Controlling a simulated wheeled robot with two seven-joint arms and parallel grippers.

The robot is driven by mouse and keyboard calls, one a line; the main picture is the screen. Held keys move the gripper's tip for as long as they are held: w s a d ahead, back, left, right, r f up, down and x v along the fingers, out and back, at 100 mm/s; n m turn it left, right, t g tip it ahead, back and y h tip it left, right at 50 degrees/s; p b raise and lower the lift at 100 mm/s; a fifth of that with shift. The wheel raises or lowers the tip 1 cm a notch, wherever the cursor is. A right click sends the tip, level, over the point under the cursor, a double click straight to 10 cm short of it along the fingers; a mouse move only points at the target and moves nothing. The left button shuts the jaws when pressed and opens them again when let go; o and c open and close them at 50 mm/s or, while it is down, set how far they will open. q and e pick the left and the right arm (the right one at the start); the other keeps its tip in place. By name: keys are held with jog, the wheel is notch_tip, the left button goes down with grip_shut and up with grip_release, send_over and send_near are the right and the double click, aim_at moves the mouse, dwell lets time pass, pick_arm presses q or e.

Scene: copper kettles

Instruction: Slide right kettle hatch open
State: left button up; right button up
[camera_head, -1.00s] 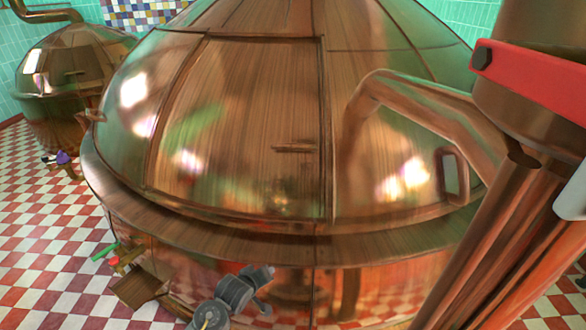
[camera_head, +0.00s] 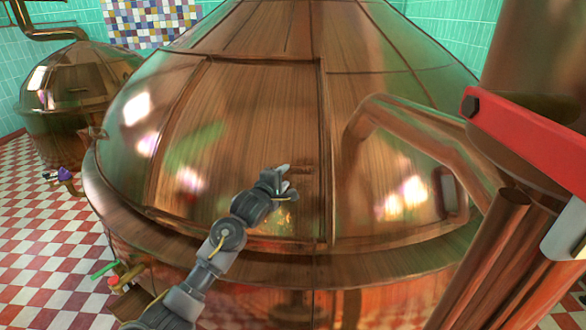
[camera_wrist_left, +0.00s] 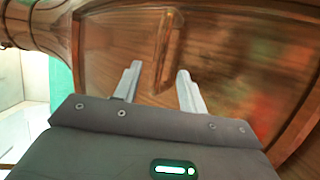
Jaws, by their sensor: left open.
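The right kettle (camera_head: 390,265) is the large copper dome filling the middle of the head view. Its hatch (camera_head: 245,120) is a broad curved panel on the near side, with no gap showing at its edges. A short bar handle (camera_head: 303,169) sits near the hatch's right edge; it also shows in the left wrist view (camera_wrist_left: 169,45). My left gripper (camera_head: 285,176) is open at the handle's left end. In the wrist view, the handle's near end appears between the open fingers (camera_wrist_left: 159,78); I cannot tell whether they touch it. My right gripper is out of view.
A thick copper column with a red band (camera_head: 530,135) stands at the right. A smaller kettle (camera_head: 75,95) stands back left.

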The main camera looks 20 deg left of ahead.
aim_at(292, 169)
pick_arm(q)
jog(key=w, duration=0.5)
jog(key=w+d+f+p, duration=0.1)
jog(key=w, duration=0.2)
jog(key=shift+d+f, duration=0.1)
jog(key=c, duration=0.9)
